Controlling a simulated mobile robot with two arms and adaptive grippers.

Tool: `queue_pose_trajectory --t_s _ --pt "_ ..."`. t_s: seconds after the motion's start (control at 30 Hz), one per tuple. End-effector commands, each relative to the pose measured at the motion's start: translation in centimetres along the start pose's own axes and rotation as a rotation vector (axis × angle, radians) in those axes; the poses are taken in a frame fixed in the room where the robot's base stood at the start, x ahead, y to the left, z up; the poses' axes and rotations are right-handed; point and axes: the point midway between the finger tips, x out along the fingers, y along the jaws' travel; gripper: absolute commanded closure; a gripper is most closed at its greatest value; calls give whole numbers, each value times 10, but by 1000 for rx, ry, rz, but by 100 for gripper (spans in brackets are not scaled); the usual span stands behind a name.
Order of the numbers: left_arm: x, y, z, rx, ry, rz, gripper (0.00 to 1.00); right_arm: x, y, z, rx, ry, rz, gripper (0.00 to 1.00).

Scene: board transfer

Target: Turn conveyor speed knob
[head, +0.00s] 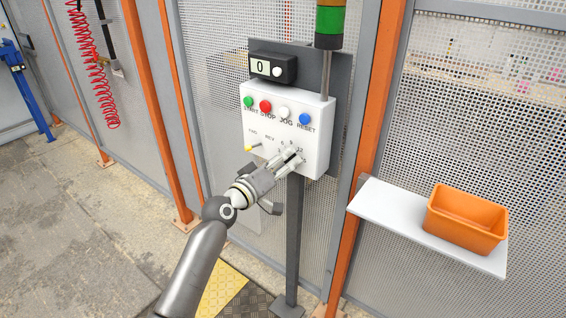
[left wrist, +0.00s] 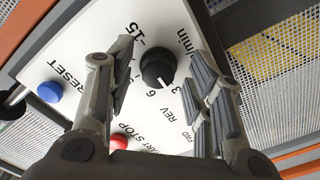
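The white control box (head: 260,125) is on a grey post, with a round black speed knob at its lower right. In the left wrist view the knob (left wrist: 157,68) is in clear sight; its white mark points between the printed 3 and 6. My left gripper (head: 290,161) is at the box front, over the knob. In the left wrist view its two open fingers (left wrist: 163,80) stand either side of the knob, with gaps, not visibly touching it. The display (head: 261,67) above the box reads 0. My right gripper is not in view.
Green (head: 248,101), red (head: 265,106), white and blue (head: 305,119) buttons line the box top. A yellow-tipped FWD/REV switch (head: 249,148) sits at lower left. A white shelf (head: 378,205) with an orange bin (head: 466,218) stands to the right. Mesh fencing lies behind.

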Motion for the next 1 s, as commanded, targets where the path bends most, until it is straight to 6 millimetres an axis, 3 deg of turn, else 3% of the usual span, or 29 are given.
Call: queue_pose_trajectory --t_s 0.47,1.0 --pt "-9 0 -1 2 2 1 48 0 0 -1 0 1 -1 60" --pt "-94 0 0 2 1 -1 48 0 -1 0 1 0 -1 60"
